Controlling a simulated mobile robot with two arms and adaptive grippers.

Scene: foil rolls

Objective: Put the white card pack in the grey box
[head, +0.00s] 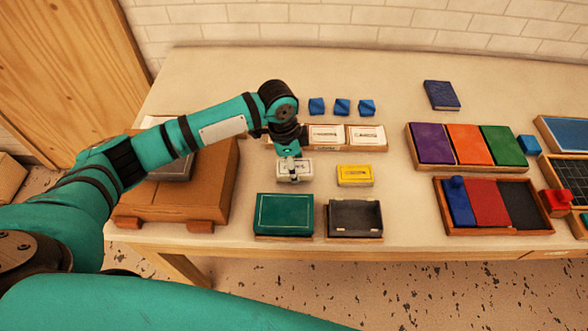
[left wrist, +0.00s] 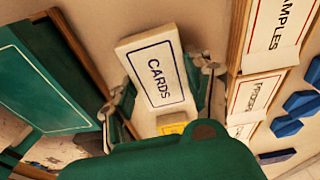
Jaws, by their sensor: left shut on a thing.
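The white card pack (head: 296,166), marked CARDS, is held in my left gripper (head: 291,174) over the middle of the table. In the left wrist view the white card pack (left wrist: 155,72) sits between the two fingers of my left gripper (left wrist: 163,84). I cannot tell whether it touches the tabletop. The grey box (head: 355,218) is open on top, near the front edge, to the right of and nearer than the pack. My right gripper is not in view.
A green-topped box (head: 284,215) stands left of the grey box. A yellow pack (head: 354,175) lies behind the grey box. A tray with white labelled cards (head: 327,135) and several blue blocks (head: 342,106) lie farther back. A brown case (head: 207,180) stands left.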

